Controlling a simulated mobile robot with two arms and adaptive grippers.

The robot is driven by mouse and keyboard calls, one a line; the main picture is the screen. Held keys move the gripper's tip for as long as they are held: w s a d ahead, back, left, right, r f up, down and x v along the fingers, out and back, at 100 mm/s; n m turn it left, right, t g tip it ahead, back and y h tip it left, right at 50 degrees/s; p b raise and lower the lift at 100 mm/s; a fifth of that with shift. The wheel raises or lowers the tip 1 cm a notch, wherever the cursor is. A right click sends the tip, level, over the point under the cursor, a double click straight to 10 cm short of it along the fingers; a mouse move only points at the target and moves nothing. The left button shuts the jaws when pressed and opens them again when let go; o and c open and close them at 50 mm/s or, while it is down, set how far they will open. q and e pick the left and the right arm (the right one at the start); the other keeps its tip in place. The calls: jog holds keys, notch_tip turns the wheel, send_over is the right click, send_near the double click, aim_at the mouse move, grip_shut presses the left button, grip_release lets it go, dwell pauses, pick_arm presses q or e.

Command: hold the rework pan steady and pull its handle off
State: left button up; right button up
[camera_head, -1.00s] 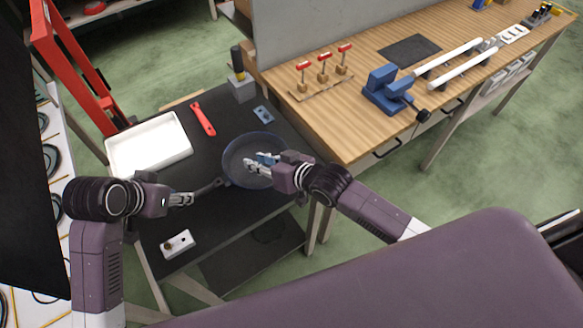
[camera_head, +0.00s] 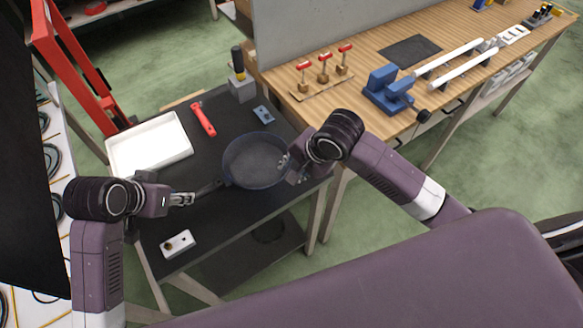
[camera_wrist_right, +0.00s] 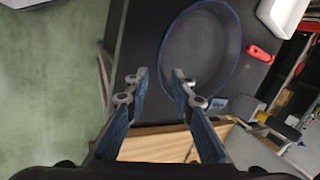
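The dark round pan (camera_head: 252,163) with a bluish rim lies on the black table. Its dark handle (camera_head: 208,189) points left and down and is still joined to the pan. My left gripper (camera_head: 188,198) is at the handle's outer end, and its fingers look closed around it. My right gripper (camera_head: 287,166) is at the pan's right rim. In the right wrist view my right gripper (camera_wrist_right: 160,78) has its fingers apart, one overlapping the pan (camera_wrist_right: 200,50) and one outside its rim. Whether they touch the rim is unclear.
A white tray (camera_head: 112,155), a red handle-shaped piece (camera_head: 203,119), a small blue block (camera_head: 263,114) and a grey holder with an upright tool (camera_head: 241,90) stand behind the pan. A white block (camera_head: 178,244) lies near the front edge. A wooden workbench (camera_head: 350,130) adjoins on the right.

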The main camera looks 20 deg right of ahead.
aim_at(283, 176)
jog(key=x, duration=0.7)
jog(key=shift+a+f, duration=0.1)
jog(key=shift+f, duration=0.05)
grip_shut()
